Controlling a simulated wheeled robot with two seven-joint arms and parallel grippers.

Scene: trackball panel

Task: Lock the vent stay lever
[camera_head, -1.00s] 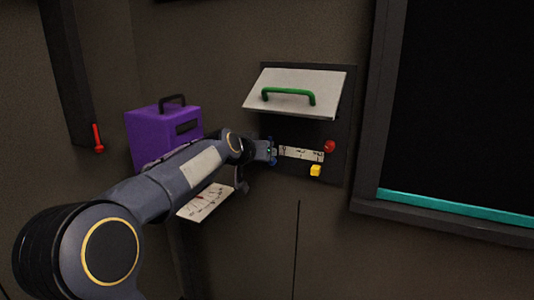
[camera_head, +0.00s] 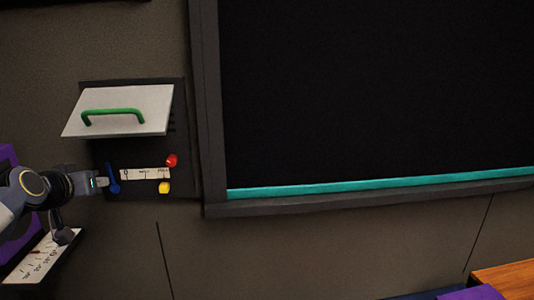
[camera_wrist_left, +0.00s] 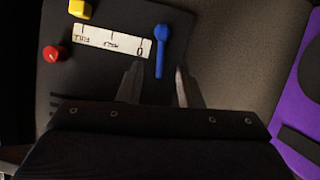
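A blue lever (camera_head: 114,178) stands at the left end of a white scale strip (camera_head: 146,174), below a raised white flap with a green handle (camera_head: 112,117). In the left wrist view the blue lever (camera_wrist_left: 161,48) is beside the strip's 0 mark. My left gripper (camera_head: 103,183) is close to the lever, coming from the left. In the left wrist view my left gripper (camera_wrist_left: 157,85) is open, and the lever's narrow end shows just ahead of the gap between its fingertips. I cannot tell whether they touch it. My right gripper is out of view.
A red knob (camera_head: 171,160) and a yellow knob (camera_head: 164,188) sit at the strip's right end. A dark framed panel with a teal strip (camera_head: 380,183) is to the right. A white gauge plate (camera_head: 38,258) lies below my left arm.

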